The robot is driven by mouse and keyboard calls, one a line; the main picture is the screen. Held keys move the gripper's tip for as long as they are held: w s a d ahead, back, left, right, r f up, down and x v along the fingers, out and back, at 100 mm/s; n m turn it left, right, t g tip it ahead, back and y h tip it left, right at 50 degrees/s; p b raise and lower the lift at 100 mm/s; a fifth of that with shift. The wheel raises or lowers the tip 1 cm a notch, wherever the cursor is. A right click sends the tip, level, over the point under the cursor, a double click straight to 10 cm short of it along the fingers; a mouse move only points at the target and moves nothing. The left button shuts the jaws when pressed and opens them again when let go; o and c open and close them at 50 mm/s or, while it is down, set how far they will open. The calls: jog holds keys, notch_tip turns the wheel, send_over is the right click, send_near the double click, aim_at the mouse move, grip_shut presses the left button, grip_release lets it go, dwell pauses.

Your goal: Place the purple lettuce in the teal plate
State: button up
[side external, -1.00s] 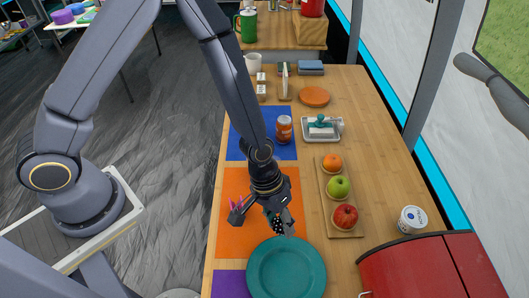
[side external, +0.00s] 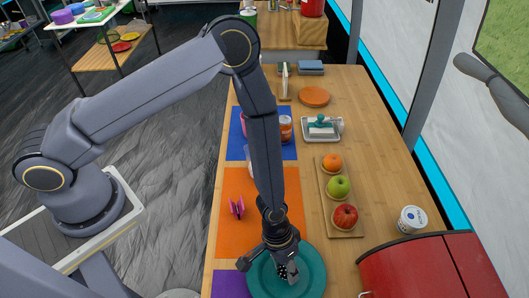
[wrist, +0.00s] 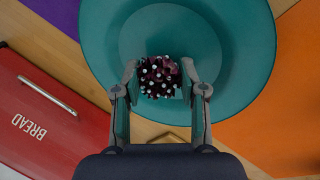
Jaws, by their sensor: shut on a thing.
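The purple lettuce is a dark purple clump with white tips (wrist: 160,77), between my fingertips in the wrist view. In the side view only a small dark speckled part of it (side external: 283,271) shows under my gripper. My gripper (side external: 272,272) is shut on the lettuce; its fingers also show in the wrist view (wrist: 160,88). The teal plate (side external: 315,275) is beneath my gripper, and the lettuce appears over its surface in both views. The plate's wide rim shows in the wrist view (wrist: 250,50). I cannot tell whether the lettuce touches the plate.
A red bread box (side external: 420,270) stands to the right of the plate. A wooden board (side external: 329,200) holds an orange, a green apple and a red apple. A white tub (side external: 412,219) stands near the right edge. A pink object (side external: 237,208) is on the orange mat (side external: 240,235).

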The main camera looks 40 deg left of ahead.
jog(key=shift+f, duration=0.1)
jog(key=o, duration=1.1)
